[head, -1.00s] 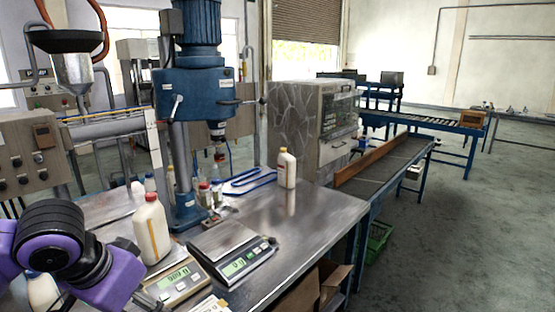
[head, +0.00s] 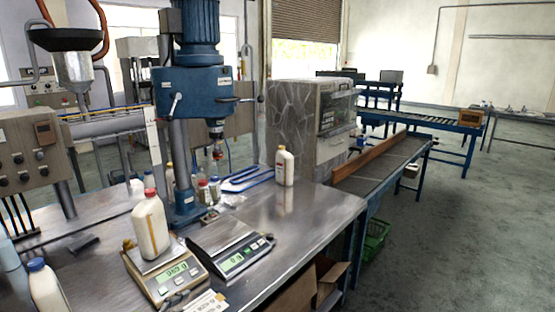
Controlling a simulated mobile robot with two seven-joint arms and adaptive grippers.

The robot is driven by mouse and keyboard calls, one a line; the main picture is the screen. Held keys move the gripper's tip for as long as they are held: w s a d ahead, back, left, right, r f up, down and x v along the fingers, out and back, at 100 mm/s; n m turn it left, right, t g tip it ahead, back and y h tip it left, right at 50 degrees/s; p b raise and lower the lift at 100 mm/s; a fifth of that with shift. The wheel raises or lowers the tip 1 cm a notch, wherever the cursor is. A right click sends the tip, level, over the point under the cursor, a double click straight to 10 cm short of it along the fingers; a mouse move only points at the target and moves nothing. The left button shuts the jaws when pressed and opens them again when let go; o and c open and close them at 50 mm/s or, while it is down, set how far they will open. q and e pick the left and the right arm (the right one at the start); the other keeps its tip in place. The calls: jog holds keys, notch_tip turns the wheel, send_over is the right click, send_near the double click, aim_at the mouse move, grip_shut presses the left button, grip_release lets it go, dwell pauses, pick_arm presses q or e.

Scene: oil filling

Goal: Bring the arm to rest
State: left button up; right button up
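Neither of my arms nor my grippers shows in the head view now. A white bottle with a red cap (head: 151,228) stands upright on the left scale (head: 180,290), whose green display is lit. A second scale (head: 243,260) beside it is empty. A white bottle with a blue cap (head: 46,288) stands at the front left.
A blue drill-press-like capping machine (head: 192,95) stands at the back of the table. Small bottles (head: 209,191) and a blue looped object (head: 247,180) lie near its base. A conveyor (head: 385,165) runs off to the right. The table's right side is mostly clear.

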pick_arm(q)
jog(key=s+f+n+g+y, duration=0.3)
jog(key=s+f+n, duration=0.3)
jog(key=s+f, duration=1.8)
jog(key=s+y, duration=0.1)
jog(key=s, duration=0.3)
jog(key=shift+s+d+f+n, duration=0.2)
jog(key=shift+s+d+n, duration=0.1)
jog(key=shift+d, duration=0.1)
